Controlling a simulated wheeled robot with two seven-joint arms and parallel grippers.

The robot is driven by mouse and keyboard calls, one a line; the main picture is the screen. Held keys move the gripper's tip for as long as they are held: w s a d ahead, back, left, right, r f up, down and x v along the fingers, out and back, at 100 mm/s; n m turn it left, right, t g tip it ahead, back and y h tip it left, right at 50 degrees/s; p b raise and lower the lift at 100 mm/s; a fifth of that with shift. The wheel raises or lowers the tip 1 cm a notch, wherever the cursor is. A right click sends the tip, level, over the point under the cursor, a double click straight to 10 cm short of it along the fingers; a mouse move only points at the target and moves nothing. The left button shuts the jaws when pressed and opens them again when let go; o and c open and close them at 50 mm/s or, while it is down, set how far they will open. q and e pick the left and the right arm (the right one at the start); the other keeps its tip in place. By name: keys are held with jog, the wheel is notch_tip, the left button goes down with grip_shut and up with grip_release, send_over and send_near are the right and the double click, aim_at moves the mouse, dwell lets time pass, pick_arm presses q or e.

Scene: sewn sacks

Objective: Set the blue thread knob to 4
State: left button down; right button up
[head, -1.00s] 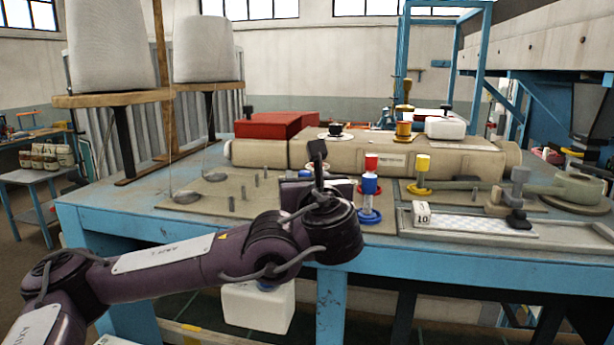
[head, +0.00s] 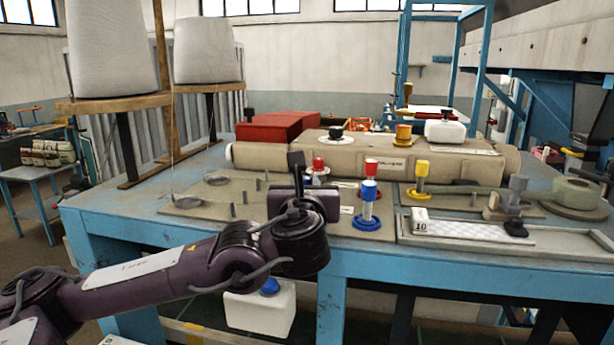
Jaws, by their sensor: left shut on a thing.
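The blue thread knob (head: 369,192) stands upright on a blue round base, on the plate at the middle of the table. My left gripper (head: 297,165) is in front of the table's middle, to the left of the blue knob and visibly apart from it. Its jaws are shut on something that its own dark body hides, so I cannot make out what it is. A red knob (head: 318,164) shows just right of and behind the jaws. Another red knob (head: 371,166) stands behind the blue one. I cannot read any scale on the blue knob. My right gripper is out of view.
A yellow knob (head: 422,170) stands right of the blue one. A white block marked 10 (head: 420,221) sits on the right tray (head: 385,236). Thin upright pins stand left of my gripper. The beige machine body (head: 260,155) closes off the back.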

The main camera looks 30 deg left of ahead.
pick_arm(q)
jog(key=shift+a+m+t+h+p, duration=0.25)
jog(key=shift+m+t+h+p, duration=0.15)
jog(key=shift+m+h, duration=0.5)
jog(key=h, duration=0.1)
jog(key=m+h, duration=0.1)
jog(key=shift+s+a+f+t+h+b, duration=0.1)
jog(key=shift+a+f+t+h+b, duration=0.1)
jog(key=shift+t+h+b, duration=0.15)
jog(key=shift+a+f+m+h+b, duration=0.1)
jog(key=shift+m+h+b, duration=0.75)
jog(key=shift+h, duration=0.2)
jog(key=shift+a+r+m+h+b, duration=0.1)
jog(key=shift+m+h+b, duration=0.5)
jog(key=shift+h, duration=0.25)
jog(key=shift+a+r+m+h+b, duration=0.1)
jog(key=shift+m+h+b, duration=0.35)
jog(key=shift+h+b, duration=0.35)
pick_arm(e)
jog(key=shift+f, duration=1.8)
pick_arm(q)
jog(key=shift+h, duration=0.25)
jog(key=shift+r, duration=0.1)
jog(key=c, duration=1.2)
grip_release()
jog(key=shift+c, duration=0.2)
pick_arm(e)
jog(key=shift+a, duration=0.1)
